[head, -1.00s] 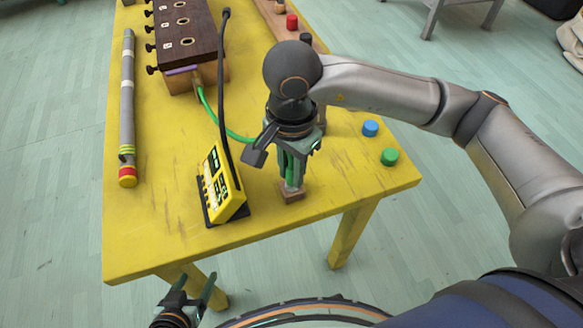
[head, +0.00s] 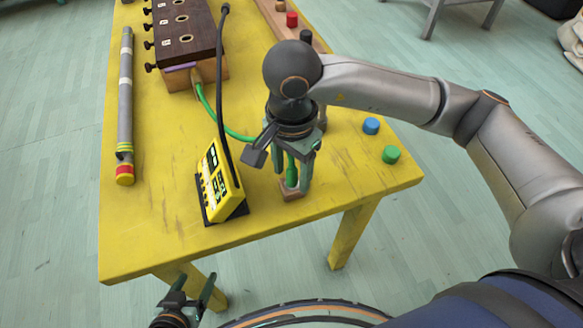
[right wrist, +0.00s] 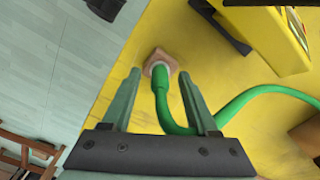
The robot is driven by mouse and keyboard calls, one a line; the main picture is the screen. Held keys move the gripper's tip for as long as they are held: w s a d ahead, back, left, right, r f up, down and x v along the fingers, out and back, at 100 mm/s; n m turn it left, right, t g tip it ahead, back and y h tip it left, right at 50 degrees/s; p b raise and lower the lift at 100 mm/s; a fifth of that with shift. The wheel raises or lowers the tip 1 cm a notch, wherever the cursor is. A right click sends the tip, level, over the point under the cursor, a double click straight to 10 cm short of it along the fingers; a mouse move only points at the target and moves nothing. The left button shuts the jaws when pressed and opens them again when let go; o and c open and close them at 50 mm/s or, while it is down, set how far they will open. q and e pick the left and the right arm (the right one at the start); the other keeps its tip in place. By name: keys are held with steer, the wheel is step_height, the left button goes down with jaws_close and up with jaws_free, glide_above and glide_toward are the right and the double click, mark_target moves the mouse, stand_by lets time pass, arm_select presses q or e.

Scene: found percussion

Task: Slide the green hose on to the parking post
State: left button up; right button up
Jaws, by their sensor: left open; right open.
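The green hose (head: 205,104) runs from the dark wooden box to the parking post, a small wooden block (head: 292,196) near the table's front edge. In the right wrist view the hose (right wrist: 163,95) ends at a pale ring on the post's wooden base (right wrist: 152,55). The hose end stands on the post there; how deep it sits is hidden. My right gripper (head: 292,183) is open, its fingers apart on either side of the hose end. My left gripper (head: 196,292) is open and empty, low in front of the table.
A yellow meter (head: 218,185) with a black gooseneck stands just left of the post. Blue (head: 371,126) and green (head: 390,154) caps lie to the right. A grey tube (head: 125,110) lies along the left edge of the yellow table (head: 150,235).

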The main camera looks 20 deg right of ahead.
mark_target(292, 169)
steer(key=shift+r, duration=0.75)
arm_select(q)
step_height(292, 169, up, 2)
steer(key=shift+s+r+p, duration=0.1)
steer(key=shift+r+p, duration=0.1)
steer(key=shift+p, duration=0.65)
arm_select(e)
step_height(292, 169, up, 11)
steer(key=shift+s, duration=0.15)
